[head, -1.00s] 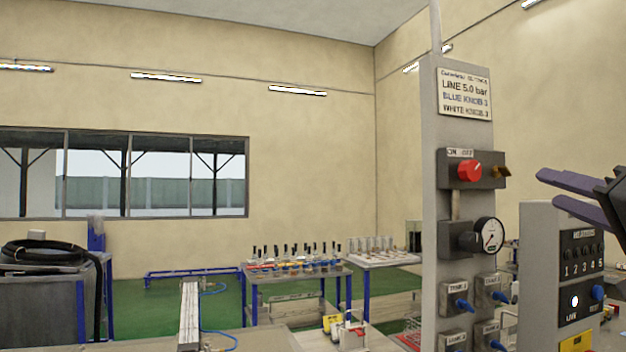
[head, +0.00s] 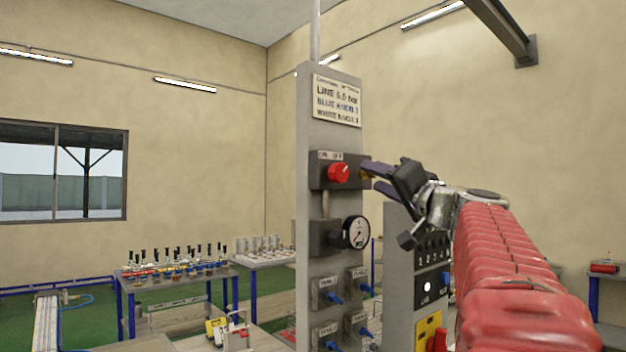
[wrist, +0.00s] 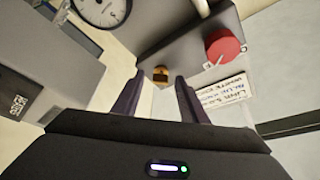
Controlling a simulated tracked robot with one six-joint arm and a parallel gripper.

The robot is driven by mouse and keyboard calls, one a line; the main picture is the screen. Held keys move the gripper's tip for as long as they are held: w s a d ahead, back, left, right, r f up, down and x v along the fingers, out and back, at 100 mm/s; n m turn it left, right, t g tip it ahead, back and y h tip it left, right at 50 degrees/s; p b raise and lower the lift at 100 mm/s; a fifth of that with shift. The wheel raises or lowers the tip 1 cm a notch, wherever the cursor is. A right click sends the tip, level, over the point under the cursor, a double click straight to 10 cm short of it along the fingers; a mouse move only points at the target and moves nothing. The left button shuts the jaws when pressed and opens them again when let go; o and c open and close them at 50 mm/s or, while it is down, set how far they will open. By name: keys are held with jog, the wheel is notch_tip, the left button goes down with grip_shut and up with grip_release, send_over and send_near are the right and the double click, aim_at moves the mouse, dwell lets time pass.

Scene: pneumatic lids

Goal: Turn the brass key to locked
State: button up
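The small brass key (head: 366,176) sticks out of the right side of the grey box that carries the red knob (head: 339,172). In the wrist view the key (wrist: 161,74) shows as a small golden block on the box face, between my fingertips in the picture. My gripper (head: 371,174) is open, its two dark fingers pointing at the key from the right. In the wrist view the fingers (wrist: 160,79) stand apart with a gap on both sides of the key. I cannot tell whether the fingertips reach past it. The fingers partly hide the key in the head view.
The box sits on a grey post (head: 312,130) with a sign (head: 337,100) above and a pressure gauge (head: 356,232) below. Blue-handled valves (head: 334,297) are lower down. A numbered grey panel (head: 398,305) stands close under my gripper.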

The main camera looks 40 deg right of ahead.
grip_shut()
dwell(0.5)
jog(key=shift+m+g, duration=0.3)
jog(key=shift+m, duration=0.4)
jog(key=shift+a+r+m+g+h, duration=0.1)
jog(key=shift+m+g+h, duration=0.2)
jog(key=shift+m, duration=0.75)
jog(key=shift+r+m+g+h, duration=0.15)
jog(key=shift+m+g, duration=0.25)
jog(key=shift+m, duration=0.65)
jog(key=shift+r+m+g, duration=0.15)
jog(key=shift+m+g, duration=0.75)
jog(key=shift+m, duration=1.3)
jog(key=shift+d+r+m+g+y, duration=0.1)
jog(key=shift+m+g+y, duration=0.35)
jog(key=shift+m, duration=0.7)
jog(key=shift+d+r+m+g+y, duration=0.1)
jog(key=shift+m+g+y, duration=0.25)
jog(key=shift+m, duration=0.85)
jog(key=shift+d+r+m+g+y, duration=0.1)
jog(key=shift+m+g+y, duration=0.35)
jog(key=shift+m, duration=0.7)
